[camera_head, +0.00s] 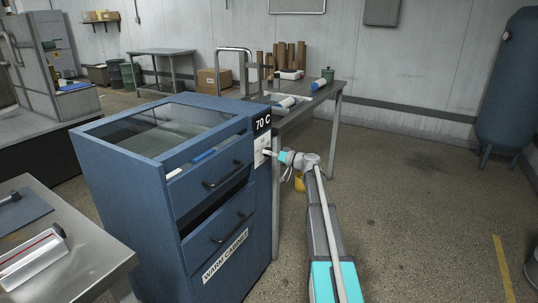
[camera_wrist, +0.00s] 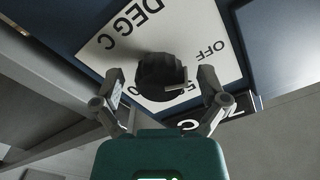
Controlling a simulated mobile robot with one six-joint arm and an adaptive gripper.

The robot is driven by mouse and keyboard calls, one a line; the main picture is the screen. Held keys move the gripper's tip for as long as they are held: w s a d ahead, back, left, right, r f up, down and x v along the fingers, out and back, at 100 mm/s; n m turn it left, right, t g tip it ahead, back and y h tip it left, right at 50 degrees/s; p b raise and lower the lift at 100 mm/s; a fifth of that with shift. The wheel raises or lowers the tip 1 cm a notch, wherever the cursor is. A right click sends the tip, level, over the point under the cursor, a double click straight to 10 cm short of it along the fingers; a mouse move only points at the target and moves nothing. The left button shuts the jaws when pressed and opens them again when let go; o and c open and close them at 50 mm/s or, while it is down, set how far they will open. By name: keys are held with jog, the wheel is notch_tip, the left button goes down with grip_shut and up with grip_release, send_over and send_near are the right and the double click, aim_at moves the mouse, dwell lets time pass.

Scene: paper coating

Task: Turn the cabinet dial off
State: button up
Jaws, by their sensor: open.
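The blue warm cabinet (camera_head: 150,215) stands in the middle of the head view, with a "70 C" sign at its top right corner. Its dial (camera_wrist: 160,76) is a dark round knob on a white plate (camera_wrist: 125,42) marked "DEG C", "OFF" and "50", seen upside down in the wrist view. My gripper (camera_wrist: 161,82) is open, with one finger on each side of the dial in that view. I cannot tell whether the fingers touch it. In the head view my gripper (camera_head: 272,154) is at the plate (camera_head: 260,148), and the dial is too small to make out.
Two drawers with black handles (camera_head: 222,176) face front, left of my gripper. A metal table (camera_head: 325,92) with rolls stands behind the cabinet. A steel bench (camera_head: 85,250) is at the front left. The floor to the right is open.

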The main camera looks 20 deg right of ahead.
jog(key=shift+s, duration=0.1)
jog(key=v, duration=1.2)
dwell(0.6)
jog(key=s+a+f+g+h, duration=0.1)
jog(key=s+a+f+g, duration=0.45)
jog(key=a, duration=0.65)
jog(key=s+a+f+g+h, duration=0.2)
jog(key=s+a+f+g, duration=0.2)
jog(key=s+a+f, duration=0.55)
jog(key=s+a+f+m+g+h, duration=0.15)
jog(key=s+a+h, duration=0.25)
jog(key=s, duration=0.4)
jog(key=s+a+f+n+g+h, duration=0.1)
jog(key=s+a+g+h, duration=0.3)
jog(key=s, duration=0.4)
notch_tip(320, 180, up, 28)
jog(key=p, duration=2.8)
jog(key=shift+a+f+t+p, duration=0.15)
jog(key=shift+a+t+p, duration=0.25)
